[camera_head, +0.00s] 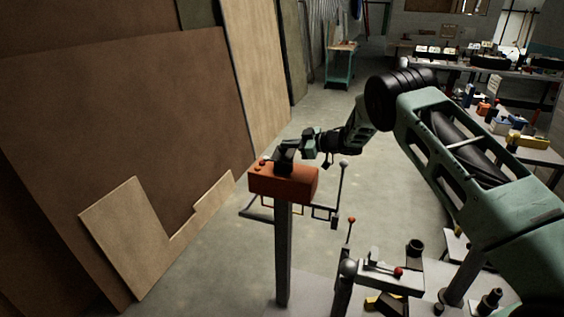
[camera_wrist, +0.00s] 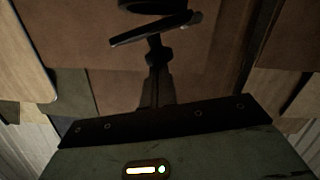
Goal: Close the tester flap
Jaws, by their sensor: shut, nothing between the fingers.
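The tester appears to be the orange-red box (camera_head: 283,184) on top of a grey post in the head view. Small red knobs sit at its left end. A dark upright piece (camera_head: 284,157) stands at the top of the box; I cannot tell whether it is the flap or how far a flap is open. My gripper (camera_head: 297,146) is shut and empty, just above and behind the box, close to the dark piece. Whether they touch is unclear. In the wrist view, dark parts stand out against brown panels, and no flap can be made out with certainty.
Large brown panels (camera_head: 130,120) lean along the left. Levers with ball knobs (camera_head: 343,164) rise near the post. A fixture with a red knob (camera_head: 392,282) stands at lower right. Workbenches and a green cart (camera_head: 340,65) are farther back.

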